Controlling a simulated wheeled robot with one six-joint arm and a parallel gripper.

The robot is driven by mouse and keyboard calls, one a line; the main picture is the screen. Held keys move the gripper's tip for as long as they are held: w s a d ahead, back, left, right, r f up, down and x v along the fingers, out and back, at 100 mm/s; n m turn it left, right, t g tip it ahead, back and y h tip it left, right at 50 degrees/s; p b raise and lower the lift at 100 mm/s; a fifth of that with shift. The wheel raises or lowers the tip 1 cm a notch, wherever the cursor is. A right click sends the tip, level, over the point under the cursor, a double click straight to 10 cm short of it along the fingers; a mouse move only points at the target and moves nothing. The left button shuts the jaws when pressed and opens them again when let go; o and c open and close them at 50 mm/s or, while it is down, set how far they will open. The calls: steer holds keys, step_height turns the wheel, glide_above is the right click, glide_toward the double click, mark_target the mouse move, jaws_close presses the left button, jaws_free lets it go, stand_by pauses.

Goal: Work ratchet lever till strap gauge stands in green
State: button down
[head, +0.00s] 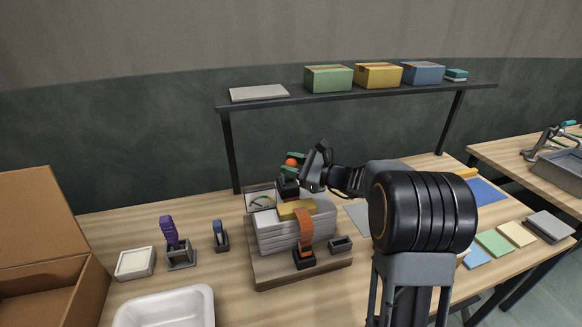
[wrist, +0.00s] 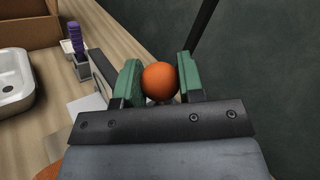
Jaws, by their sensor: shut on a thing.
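The ratchet lever's orange ball knob (head: 291,162) stands above the dark ratchet body (head: 288,189); the knob also shows large in the wrist view (wrist: 160,81). My gripper (head: 293,164) is shut on the knob, with one green pad on each side of it. The strap gauge (head: 261,199) is a pale dial left of the ratchet; its needle and coloured zones are too small to read. An orange strap (head: 304,226) comes down over the front of a stack of grey slabs (head: 272,240). The lever's shaft is mostly hidden.
The stack sits on a wooden board (head: 262,281) with a small dark block (head: 340,244). Left are a purple-handled tool in a holder (head: 169,232), a white tray (head: 165,308) and a cardboard box (head: 45,290). A shelf (head: 360,93) with boxes stands behind.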

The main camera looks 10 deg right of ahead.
steer(key=c, duration=0.7)
jaws_free()
steer(key=shift+c, duration=0.2)
steer(key=b+v, duration=0.2)
steer(key=v, duration=1.2)
